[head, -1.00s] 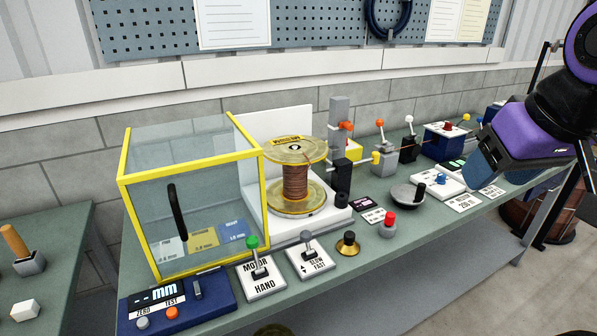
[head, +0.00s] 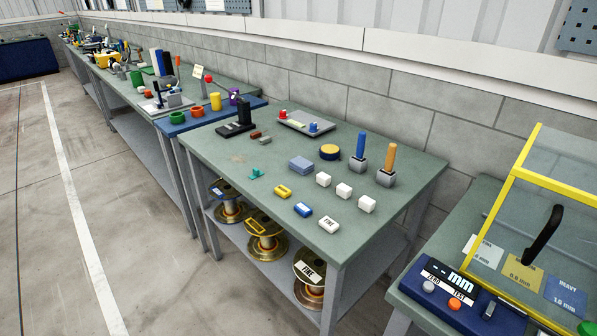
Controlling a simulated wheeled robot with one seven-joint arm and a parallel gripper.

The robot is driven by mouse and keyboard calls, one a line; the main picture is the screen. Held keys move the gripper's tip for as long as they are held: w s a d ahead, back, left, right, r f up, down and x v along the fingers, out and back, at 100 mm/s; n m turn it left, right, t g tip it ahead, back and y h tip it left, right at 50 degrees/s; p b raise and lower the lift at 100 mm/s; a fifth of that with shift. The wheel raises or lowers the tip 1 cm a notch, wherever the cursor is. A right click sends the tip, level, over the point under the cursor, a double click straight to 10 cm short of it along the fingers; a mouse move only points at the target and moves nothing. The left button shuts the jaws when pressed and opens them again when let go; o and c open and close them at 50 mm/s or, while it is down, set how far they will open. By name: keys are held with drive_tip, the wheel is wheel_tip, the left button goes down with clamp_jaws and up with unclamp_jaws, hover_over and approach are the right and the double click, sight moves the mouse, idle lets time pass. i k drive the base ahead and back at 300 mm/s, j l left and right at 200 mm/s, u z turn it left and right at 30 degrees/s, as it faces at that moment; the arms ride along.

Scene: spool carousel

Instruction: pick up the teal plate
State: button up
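A small teal piece (head: 256,174), flat with a raised part, lies on the green-topped table near its left front edge. It is the only teal thing I make out on this table, and it is too small to tell its exact shape. Nothing touches it. My gripper is not in view now.
A grey-blue block (head: 301,165), a yellow piece (head: 283,191), several white cubes (head: 344,190) and two upright handles (head: 388,163) share the table. A yellow-framed clear box (head: 540,220) stands at right. Spools (head: 265,240) sit on the shelf below. The floor at left is clear.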

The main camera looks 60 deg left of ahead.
sight(256, 174)
drive_tip(key=u, duration=2.4)
drive_tip(key=z, duration=2.2)
drive_tip(key=j, duration=2)
drive_tip(key=k+j+z, duration=0.1)
drive_tip(key=j, duration=1.9)
